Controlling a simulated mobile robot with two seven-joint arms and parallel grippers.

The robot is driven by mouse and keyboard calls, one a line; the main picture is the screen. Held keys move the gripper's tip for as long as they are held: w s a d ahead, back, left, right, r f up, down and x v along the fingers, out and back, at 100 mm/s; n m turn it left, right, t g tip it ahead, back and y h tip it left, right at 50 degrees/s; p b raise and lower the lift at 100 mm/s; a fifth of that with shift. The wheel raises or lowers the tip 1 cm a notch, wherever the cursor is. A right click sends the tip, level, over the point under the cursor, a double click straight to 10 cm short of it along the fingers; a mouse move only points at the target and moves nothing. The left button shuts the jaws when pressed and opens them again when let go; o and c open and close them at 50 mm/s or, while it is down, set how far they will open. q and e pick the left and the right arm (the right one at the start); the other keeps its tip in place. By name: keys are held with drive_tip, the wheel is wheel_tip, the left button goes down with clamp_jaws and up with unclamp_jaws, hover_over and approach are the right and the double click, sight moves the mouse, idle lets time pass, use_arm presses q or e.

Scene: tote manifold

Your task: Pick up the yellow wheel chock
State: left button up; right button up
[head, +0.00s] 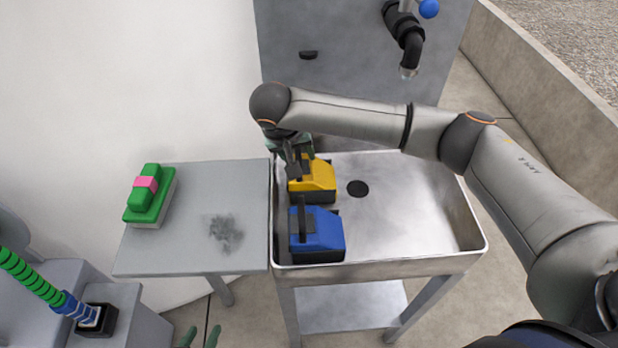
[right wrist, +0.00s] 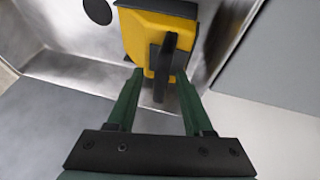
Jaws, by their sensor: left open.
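The yellow wheel chock (head: 318,177), with a black upright handle, stands in the metal sink at its left side. It also shows in the right wrist view (right wrist: 150,32). My right gripper (head: 296,158) is over the chock's handle. In the right wrist view the two green fingers (right wrist: 162,85) are apart, on either side of the black handle, with gaps showing. Whether the handle is fully between the fingertips in depth, I cannot tell. My left gripper (head: 199,338) is open and empty at the bottom edge of the head view, partly cut off.
A blue chock (head: 319,235) with a black handle stands in the sink (head: 415,205), just in front of the yellow one. A grey side table (head: 180,255) at the left carries a green block with a pink band (head: 148,200). A pipe outlet (head: 408,55) hangs behind the sink.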

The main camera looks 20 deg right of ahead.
clamp_jaws()
drive_tip(key=shift+r, duration=0.1)
idle(1.1)
